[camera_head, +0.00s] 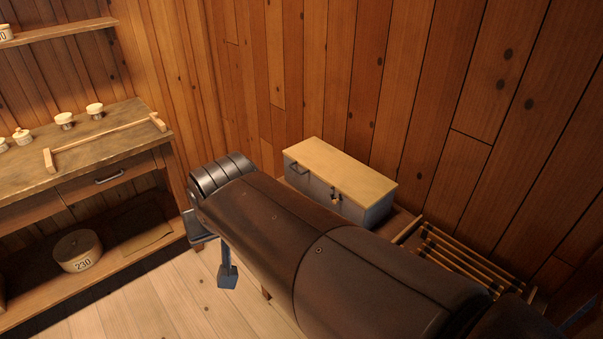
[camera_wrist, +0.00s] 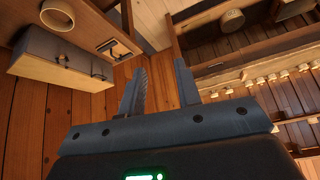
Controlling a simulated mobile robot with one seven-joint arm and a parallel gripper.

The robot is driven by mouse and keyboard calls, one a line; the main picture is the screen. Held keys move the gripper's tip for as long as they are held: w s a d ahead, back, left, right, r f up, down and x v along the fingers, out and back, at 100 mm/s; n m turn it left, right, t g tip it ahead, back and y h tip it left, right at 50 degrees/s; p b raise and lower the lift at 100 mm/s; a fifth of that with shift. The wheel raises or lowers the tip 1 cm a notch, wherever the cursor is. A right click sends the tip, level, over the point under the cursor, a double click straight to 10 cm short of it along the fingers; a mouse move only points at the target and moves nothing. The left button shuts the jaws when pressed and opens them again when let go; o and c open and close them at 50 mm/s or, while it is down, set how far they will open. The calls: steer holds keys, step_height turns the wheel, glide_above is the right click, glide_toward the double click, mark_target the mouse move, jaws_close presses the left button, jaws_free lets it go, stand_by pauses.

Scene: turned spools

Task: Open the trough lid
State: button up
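The trough is a grey box (camera_head: 367,211) with a pale wooden lid (camera_head: 340,170), against the plank wall behind my arm. The lid lies flat and closed on it. The front has a dark handle at the left and a latch (camera_head: 336,198) near the middle. In the wrist view the trough (camera_wrist: 38,52) appears upside down at the upper left, its lid (camera_wrist: 45,77) below the grey body. My gripper (camera_wrist: 160,90) is open, with nothing between its fingers, and stands apart from the trough. In the head view, part of it (camera_head: 227,276) hangs below my arm, which hides the trough's lower front.
A cream ring-shaped piece (camera_wrist: 57,14) lies in front of the trough in the wrist view. A slatted wooden rack (camera_head: 462,258) is right of the trough. A workbench (camera_head: 95,150) with small spools stands at left, a round box marked 230 (camera_head: 78,251) beneath. Floor between is clear.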

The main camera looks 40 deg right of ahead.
steer(key=w+d+f+m+t+h, duration=0.25)
steer(key=w+d+m, duration=0.45)
steer(key=w+d, duration=0.55)
steer(key=m+t, duration=0.6)
steer(key=m, duration=1.2)
glide_toward(296, 170)
steer(key=shift+h, duration=0.45)
steer(key=x, duration=1)
steer(key=shift+w+a+f, duration=0.15)
steer(key=shift+w+f, duration=0.1)
steer(key=shift+f, duration=0.05)
jaws_close()
